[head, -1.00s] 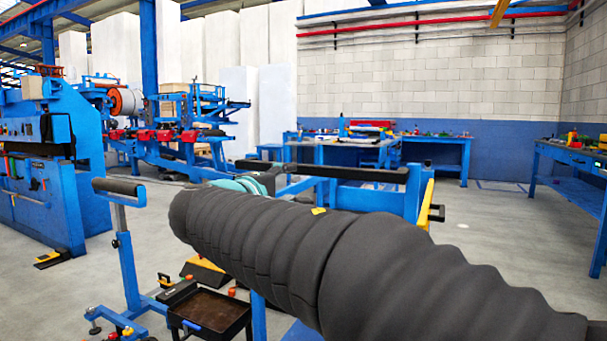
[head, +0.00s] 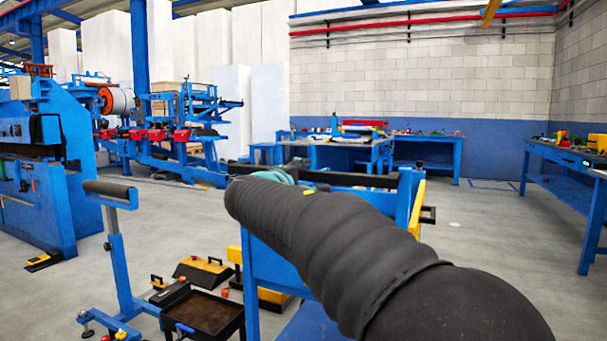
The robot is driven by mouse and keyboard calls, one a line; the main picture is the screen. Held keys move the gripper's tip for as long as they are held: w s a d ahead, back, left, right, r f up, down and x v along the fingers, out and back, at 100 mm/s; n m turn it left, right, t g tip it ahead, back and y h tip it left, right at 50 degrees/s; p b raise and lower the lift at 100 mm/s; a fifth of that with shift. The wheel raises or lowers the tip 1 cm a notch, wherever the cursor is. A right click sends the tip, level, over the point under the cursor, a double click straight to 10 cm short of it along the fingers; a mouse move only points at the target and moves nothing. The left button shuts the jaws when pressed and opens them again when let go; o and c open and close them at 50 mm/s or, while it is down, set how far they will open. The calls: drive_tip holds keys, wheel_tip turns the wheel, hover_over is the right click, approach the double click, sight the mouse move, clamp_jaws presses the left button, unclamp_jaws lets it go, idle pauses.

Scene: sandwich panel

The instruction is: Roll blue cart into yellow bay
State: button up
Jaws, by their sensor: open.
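A blue cart (head: 262,268) stands right in front of me, partly hidden behind my black-sleeved arm. A black handle bar (head: 345,179) runs across its top, and a yellow part shows on its right side. My arm reaches from the lower right over the cart. A teal section shows at its far end, close to the bar; I cannot tell whether it touches. My gripper is hidden beyond the sleeve. I cannot make out a yellow bay on the floor.
A blue roller stand (head: 118,262) and a dark tray (head: 203,314) are at the lower left, with a black-and-yellow toolbox (head: 203,271) behind. A blue press (head: 35,180) stands far left. A blue workbench (head: 570,190) stands right. Grey floor is open between cart and workbench.

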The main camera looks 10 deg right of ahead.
drive_tip(key=shift+w+d, duration=0.15)
drive_tip(key=shift+w, duration=0.05)
clamp_jaws()
drive_tip(key=shift+w, duration=0.1)
